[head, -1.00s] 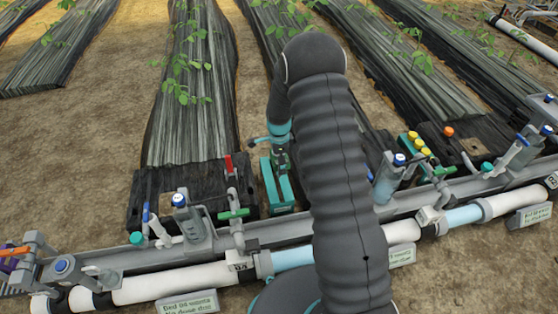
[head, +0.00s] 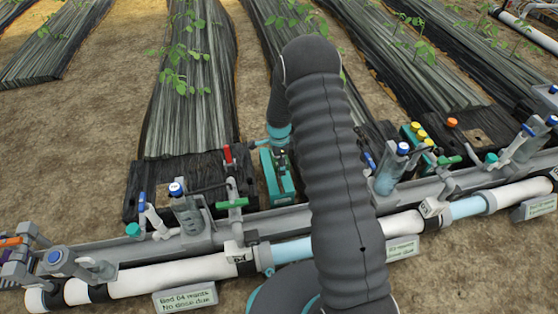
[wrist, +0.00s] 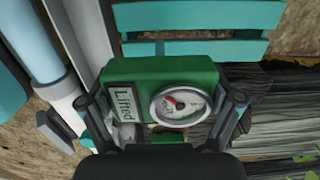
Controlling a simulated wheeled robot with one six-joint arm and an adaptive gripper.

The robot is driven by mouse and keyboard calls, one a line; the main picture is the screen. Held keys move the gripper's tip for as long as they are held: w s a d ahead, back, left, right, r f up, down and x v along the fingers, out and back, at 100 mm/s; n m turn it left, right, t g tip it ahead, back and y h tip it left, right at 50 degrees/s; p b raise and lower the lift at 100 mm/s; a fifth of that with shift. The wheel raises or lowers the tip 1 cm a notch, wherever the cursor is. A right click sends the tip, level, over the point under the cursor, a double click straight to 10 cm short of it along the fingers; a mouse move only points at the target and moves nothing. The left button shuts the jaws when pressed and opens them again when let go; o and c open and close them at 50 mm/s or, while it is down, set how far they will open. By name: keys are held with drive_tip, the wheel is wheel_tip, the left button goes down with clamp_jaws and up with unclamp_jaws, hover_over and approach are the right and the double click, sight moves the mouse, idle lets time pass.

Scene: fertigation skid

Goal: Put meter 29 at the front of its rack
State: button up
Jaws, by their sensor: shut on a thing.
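A green meter (wrist: 140,70) with a round white dial and red needle sits between the fingers of my gripper (wrist: 162,100) in the wrist view. The gripper is shut on it. A pale tag on the meter appears to read "Lifted"; no number 29 is legible. A teal slatted rack (wrist: 195,48) lies just beyond the meter in the wrist view. A teal rack (head: 268,178) also shows beside the pipe in the head view, partly behind my arm. My gripper (head: 281,158) is small there, over this rack. Whether the meter touches the rack, I cannot tell.
A white pipe (head: 150,280) and grey rail (head: 120,255) run across the front, with valves and a red-handled lever (head: 228,155) left of the rack. A sign (head: 185,299) reads "Bed 04 wants No dose due". Black-covered plant beds (head: 190,110) stretch behind.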

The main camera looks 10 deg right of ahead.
drive_tip(key=shift+f+b, duration=1.65)
drive_tip(key=shift+f, duration=1.05)
drive_tip(key=shift+a, duration=0.15)
drive_tip(key=shift+f+b, duration=0.55)
drive_tip(key=shift+f, duration=1.5)
drive_tip(key=o, duration=0.9)
drive_tip(key=shift+r, duration=0.1)
drive_tip(key=shift+r+p, duration=2.05)
drive_tip(key=shift+r, duration=1.85)
